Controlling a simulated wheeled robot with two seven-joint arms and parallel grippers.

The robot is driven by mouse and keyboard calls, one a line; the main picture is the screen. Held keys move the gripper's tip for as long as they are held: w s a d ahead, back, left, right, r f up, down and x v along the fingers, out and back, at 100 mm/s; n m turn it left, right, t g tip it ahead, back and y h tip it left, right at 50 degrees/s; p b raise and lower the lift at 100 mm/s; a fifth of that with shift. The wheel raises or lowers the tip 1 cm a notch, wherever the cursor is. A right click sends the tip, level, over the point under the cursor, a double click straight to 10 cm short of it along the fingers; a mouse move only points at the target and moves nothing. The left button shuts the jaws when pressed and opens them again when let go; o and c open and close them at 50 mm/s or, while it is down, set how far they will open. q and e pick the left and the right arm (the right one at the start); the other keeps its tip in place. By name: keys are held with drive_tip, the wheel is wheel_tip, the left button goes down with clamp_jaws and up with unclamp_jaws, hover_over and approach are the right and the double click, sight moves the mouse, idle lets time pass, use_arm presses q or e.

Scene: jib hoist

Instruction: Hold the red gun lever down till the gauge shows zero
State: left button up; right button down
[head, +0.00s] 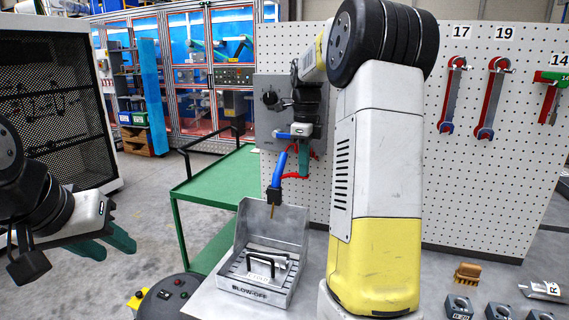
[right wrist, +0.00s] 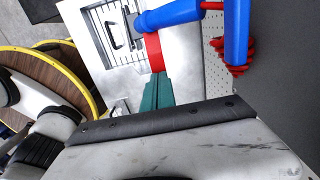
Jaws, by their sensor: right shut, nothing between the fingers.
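The blue blow gun (head: 278,168) hangs in front of the grey wall panel (head: 264,122), its nozzle pointing down over the tray. Its red lever (head: 293,177) juts out to the right, and also shows in the right wrist view (right wrist: 154,52). My right gripper (head: 304,172) is shut and empty. Its green fingertips (right wrist: 158,80) are right at the lever; I cannot tell whether they press it. A black round fitting (head: 270,98) sits on the panel; I cannot make out a gauge reading. My left gripper (head: 112,245) is open and empty at the left, away from the gun.
A grey blow-off tray (head: 240,285) holds a metal part with a black handle (head: 262,262). A green cart (head: 212,188) stands behind it. Wrenches (head: 452,95) hang on the pegboard (head: 480,170). A brush (head: 467,273) and small blocks lie at the lower right.

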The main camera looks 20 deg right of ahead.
drive_tip(key=shift+s+d+f+t+y, duration=0.3)
drive_tip(key=shift+f+y, duration=0.2)
drive_tip(key=shift+f, duration=0.1)
drive_tip(key=shift+w, duration=0.1)
drive_tip(key=shift+a, duration=0.1)
idle(2.0)
